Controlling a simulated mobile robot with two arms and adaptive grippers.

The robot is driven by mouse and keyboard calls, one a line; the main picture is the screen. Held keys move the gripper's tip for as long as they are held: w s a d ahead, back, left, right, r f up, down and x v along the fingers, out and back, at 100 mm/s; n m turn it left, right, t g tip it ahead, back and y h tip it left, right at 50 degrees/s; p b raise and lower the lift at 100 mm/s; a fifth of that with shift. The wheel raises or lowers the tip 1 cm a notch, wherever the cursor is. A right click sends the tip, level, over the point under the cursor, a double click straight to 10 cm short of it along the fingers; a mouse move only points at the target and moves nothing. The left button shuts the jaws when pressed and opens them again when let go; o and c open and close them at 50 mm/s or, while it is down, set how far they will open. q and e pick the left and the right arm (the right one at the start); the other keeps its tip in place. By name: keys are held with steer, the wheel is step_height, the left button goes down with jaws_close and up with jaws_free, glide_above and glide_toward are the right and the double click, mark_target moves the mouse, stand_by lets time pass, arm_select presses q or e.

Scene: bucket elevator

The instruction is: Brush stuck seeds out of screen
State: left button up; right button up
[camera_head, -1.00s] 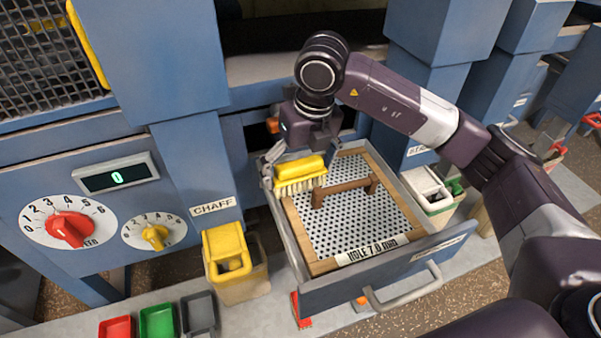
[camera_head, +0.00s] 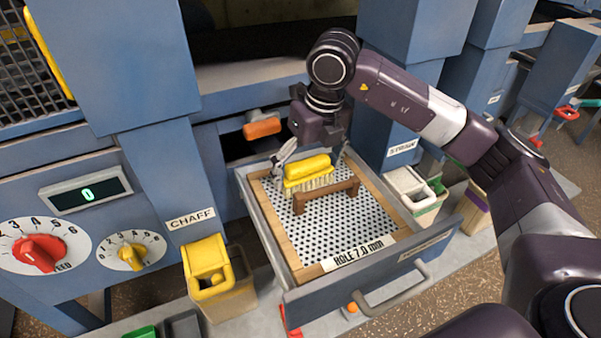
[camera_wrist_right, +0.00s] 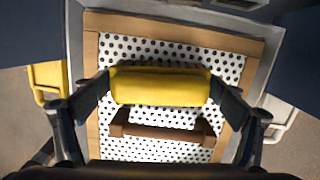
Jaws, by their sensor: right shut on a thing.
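The screen (camera_head: 345,228) is a white perforated sheet in a wooden frame with a label "HOLE 7.0 mm". It lies in an open blue drawer, and a brown wooden handle (camera_head: 327,194) spans its middle. My right gripper (camera_head: 310,160) is shut on the yellow brush (camera_head: 308,168), whose pale bristles point down at the screen behind the handle. The right wrist view shows the yellow brush (camera_wrist_right: 160,86) between both fingers, over the screen (camera_wrist_right: 140,50). I cannot tell whether the bristles touch the sheet. No stuck seeds can be made out. My left gripper is not in view.
A yellow chaff bin (camera_head: 209,268) stands left of the drawer, and a white-and-green bin (camera_head: 412,190) right of it. The drawer handle (camera_head: 395,295) sticks out in front. An orange knob (camera_head: 262,128) is behind. A dial panel (camera_head: 80,225) is at left.

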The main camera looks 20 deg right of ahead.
mark_target(341, 172)
steer(key=shift+d+f+b, duration=0.15)
steer(key=shift+d+b, duration=0.25)
steer(key=shift+d, duration=0.55)
steer(key=shift+w+d+b, duration=0.15)
steer(key=shift+d+b, duration=0.3)
steer(key=shift+d, duration=1.95)
steer(key=shift+d+f+b, duration=0.15)
steer(key=shift+d+b, duration=0.05)
steer(key=shift+d, duration=0.55)
steer(key=shift+d+f+b, duration=0.15)
steer(key=shift+d+b, duration=0.05)
steer(key=shift+d, duration=0.5)
steer(key=shift+r, duration=0.25)
steer(key=shift+a+f, duration=0.1)
steer(key=shift+a, duration=0.1)
